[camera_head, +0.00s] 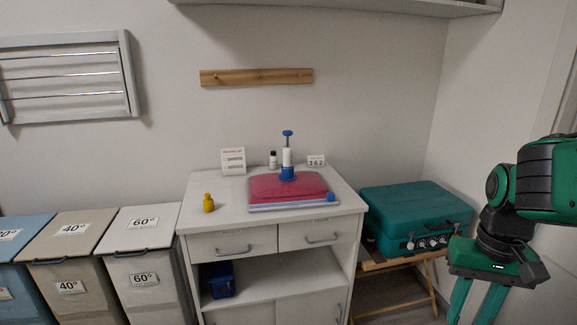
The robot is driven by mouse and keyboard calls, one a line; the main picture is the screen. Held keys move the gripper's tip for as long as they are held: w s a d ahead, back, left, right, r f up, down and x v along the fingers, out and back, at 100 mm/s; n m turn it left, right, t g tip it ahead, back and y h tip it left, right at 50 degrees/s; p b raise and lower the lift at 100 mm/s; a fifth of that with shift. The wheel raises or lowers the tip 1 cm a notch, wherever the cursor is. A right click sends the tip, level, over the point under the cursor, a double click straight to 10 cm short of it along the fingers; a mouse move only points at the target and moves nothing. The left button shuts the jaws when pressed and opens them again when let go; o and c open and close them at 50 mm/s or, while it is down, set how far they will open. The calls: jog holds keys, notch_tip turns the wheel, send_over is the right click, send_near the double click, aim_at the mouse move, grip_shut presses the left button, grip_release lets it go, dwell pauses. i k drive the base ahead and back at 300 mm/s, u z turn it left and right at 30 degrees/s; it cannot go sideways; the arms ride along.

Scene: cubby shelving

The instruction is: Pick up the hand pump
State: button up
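My gripper (477,310) hangs at the lower right, well to the right of the cabinet and apart from the pump. Its two green fingers point down and are spread with a gap between them. Nothing shows between them, but the tips are cut off by the frame's lower edge.
A teal case (413,212) on a wooden stand lies between cabinet and gripper. Bins (140,228) stand left.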

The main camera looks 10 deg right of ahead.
aim_at(287, 151)
jog(key=z, duration=0.05)
jog(key=i, duration=1)
jog(key=u, duration=0.05)
